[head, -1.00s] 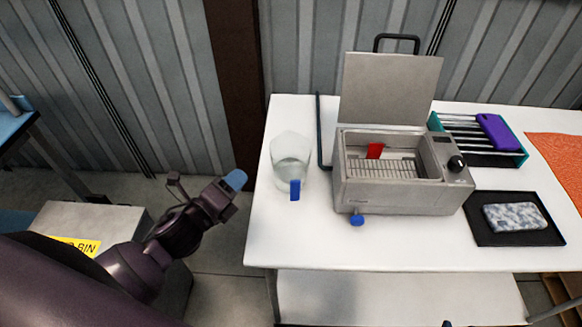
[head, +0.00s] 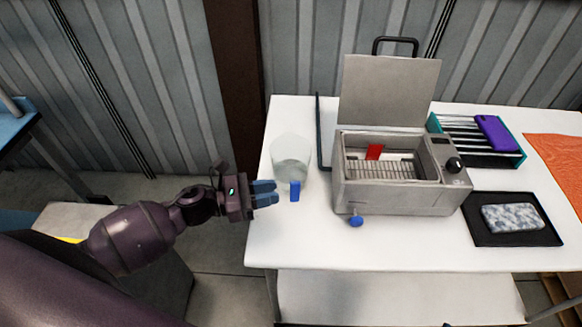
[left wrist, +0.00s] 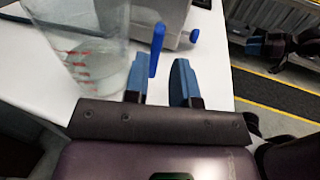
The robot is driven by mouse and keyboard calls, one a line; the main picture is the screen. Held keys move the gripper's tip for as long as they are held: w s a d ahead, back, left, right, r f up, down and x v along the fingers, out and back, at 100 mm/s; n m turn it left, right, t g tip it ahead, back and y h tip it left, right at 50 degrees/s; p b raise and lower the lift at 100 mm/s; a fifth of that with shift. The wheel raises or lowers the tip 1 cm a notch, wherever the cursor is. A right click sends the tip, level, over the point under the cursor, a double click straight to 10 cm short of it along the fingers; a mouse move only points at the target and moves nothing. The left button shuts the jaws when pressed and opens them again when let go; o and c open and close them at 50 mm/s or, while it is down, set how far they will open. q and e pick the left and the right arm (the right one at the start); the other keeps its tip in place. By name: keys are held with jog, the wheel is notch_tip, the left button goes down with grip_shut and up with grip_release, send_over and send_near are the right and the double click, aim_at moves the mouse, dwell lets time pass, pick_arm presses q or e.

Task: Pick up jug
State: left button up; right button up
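The jug (head: 291,150) is a clear vessel with some liquid in it and a blue handle (head: 295,191). It stands upright on the left part of the white table. My left gripper (head: 273,192) is open just left of the handle. In the left wrist view, the jug (left wrist: 92,65) shows red markings, and its blue handle stands ahead of the gap between the blue fingers of my left gripper (left wrist: 161,70). I cannot tell how far the handle is from the fingertips. My right gripper (left wrist: 257,45) shows at the right of the left wrist view; its opening is unclear.
A grey bath-like device (head: 393,205) with a raised lid and a blue tap stands right of the jug. The table's front left is clear.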

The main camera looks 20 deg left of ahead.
aim_at(295, 199)
pick_arm(q)
jog(key=shift+x, duration=0.85)
jog(key=p+x, duration=0.1)
jog(key=x, duration=0.2)
jog(key=shift+w, duration=0.25)
jog(key=shift+w+d+f, duration=0.1)
jog(key=shift+w+d, duration=0.2)
jog(key=shift+d, duration=0.25)
grip_shut()
pick_arm(e)
jog(key=shift+w+a+r, duration=0.1)
jog(key=shift+w+r, duration=0.15)
jog(key=shift+r, duration=0.4)
jog(key=shift+w+r, duration=0.25)
jog(key=shift+r, duration=0.4)
